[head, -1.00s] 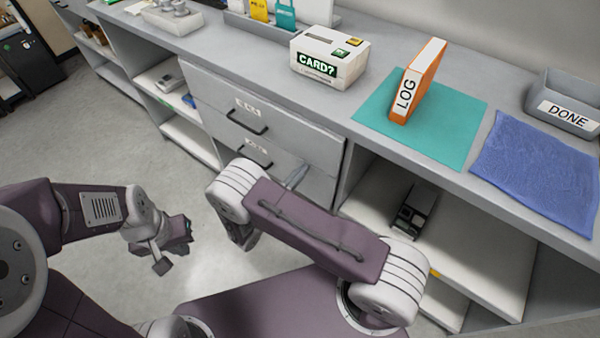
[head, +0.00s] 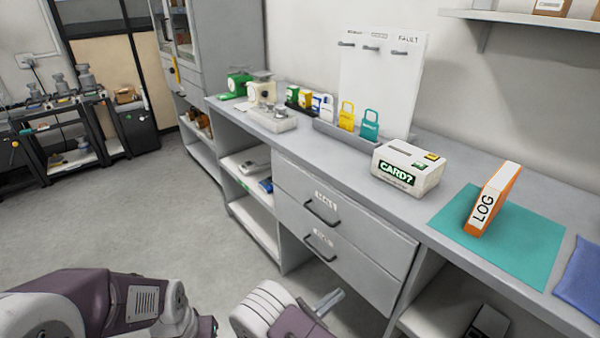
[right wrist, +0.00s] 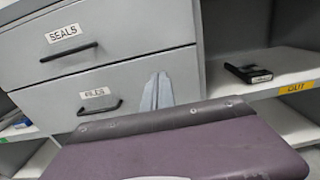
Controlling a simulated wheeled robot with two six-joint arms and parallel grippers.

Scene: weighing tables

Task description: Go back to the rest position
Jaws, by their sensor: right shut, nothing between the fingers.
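My right gripper (head: 328,301) shows at the bottom middle of the head view, in front of the lower drawer and apart from it. Its fingers are shut with nothing between them. In the right wrist view the fingertips (right wrist: 157,90) stand together before the drawer fronts. My left arm comes in at the bottom left of the head view; its gripper fingers are below the picture edge. No object is carried in my right gripper.
The grey counter (head: 440,205) with two shut drawers (head: 345,245) stands close by my right arm. On it are a CARD? box (head: 408,168), an orange LOG binder (head: 492,198) on a teal mat (head: 535,245), and a blue cloth (head: 582,275). Open floor (head: 130,215) lies left.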

